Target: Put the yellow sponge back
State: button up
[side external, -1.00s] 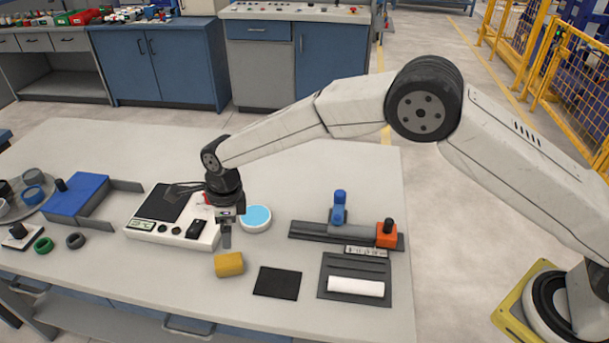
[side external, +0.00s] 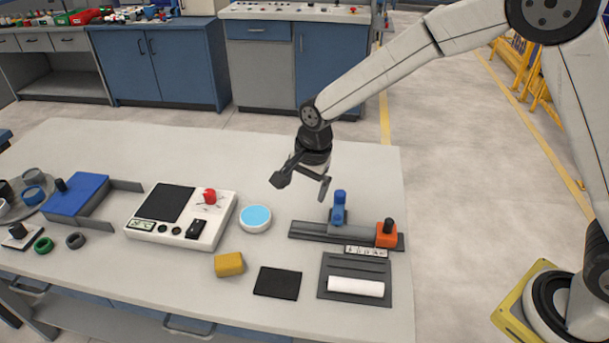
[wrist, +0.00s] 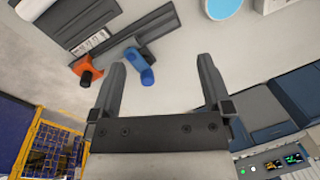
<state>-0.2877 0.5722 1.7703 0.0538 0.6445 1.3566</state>
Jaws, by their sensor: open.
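The yellow sponge (side external: 229,264) lies on the table near its front edge, left of a flat black square pad (side external: 277,282). Nothing touches the sponge. My gripper (side external: 298,187) is raised above the back of the table, well behind and to the right of the sponge. Its two fingers are spread and nothing is between them. The wrist view also shows the open, empty fingers (wrist: 162,75); the sponge is not seen there.
A white round dish with blue inside (side external: 255,218) sits behind the sponge. A white device with a red knob (side external: 181,216) is at left. A grey rail with a blue upright part (side external: 339,206) and an orange block (side external: 387,235) is at right. A white roll (side external: 356,287) lies on a dark tray.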

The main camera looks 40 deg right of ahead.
jog(key=s+d+n, duration=0.6)
jog(key=s+d, duration=0.1)
jog(key=s, duration=0.2)
jog(key=s+d+r+n+t, duration=0.1)
jog(key=s+d+n, duration=0.5)
jog(key=s, duration=0.3)
jog(key=shift+s+d+r+n+h, duration=0.3)
jog(key=shift+d+n+h, duration=0.1)
jog(key=shift+d, duration=0.3)
